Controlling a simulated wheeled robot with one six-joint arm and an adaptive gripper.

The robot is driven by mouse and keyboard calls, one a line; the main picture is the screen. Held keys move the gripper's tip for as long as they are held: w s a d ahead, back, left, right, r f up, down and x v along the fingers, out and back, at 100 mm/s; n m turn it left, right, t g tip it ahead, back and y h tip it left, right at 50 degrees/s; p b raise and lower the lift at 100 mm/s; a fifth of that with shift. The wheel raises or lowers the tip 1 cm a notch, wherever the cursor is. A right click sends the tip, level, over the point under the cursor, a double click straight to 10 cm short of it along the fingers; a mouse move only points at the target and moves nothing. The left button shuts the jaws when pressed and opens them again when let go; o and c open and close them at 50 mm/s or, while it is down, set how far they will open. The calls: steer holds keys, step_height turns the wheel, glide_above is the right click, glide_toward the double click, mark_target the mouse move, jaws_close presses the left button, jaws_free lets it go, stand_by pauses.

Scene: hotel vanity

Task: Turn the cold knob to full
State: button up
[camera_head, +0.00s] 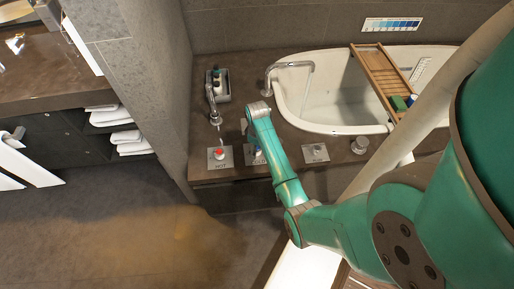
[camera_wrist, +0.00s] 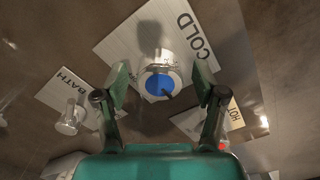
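The cold knob (camera_wrist: 160,84) is a round metal knob with a blue cap, in front of the white plate marked COLD (camera_wrist: 140,42). In the wrist view it lies between the two fingers of my gripper (camera_wrist: 161,80), with a visible gap on each side. The fingers are spread and hold nothing. A small dark mark shows at the lower right of the blue cap. In the head view my arm's green link covers most of the cold plate and the gripper; a bit of blue from the knob (camera_head: 260,153) shows beside it.
The red-capped hot knob (camera_head: 219,153) stands left of the cold one. A small square plate (camera_head: 315,153) and a chrome knob (camera_head: 360,145) are to the right. A sink faucet (camera_head: 213,103), bottle tray (camera_head: 218,86), tub faucet (camera_head: 290,66) and bathtub (camera_head: 330,128) lie behind.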

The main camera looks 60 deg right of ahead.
step_height(320, 180, up, 12)
stand_by(0.7)
stand_by(0.4)
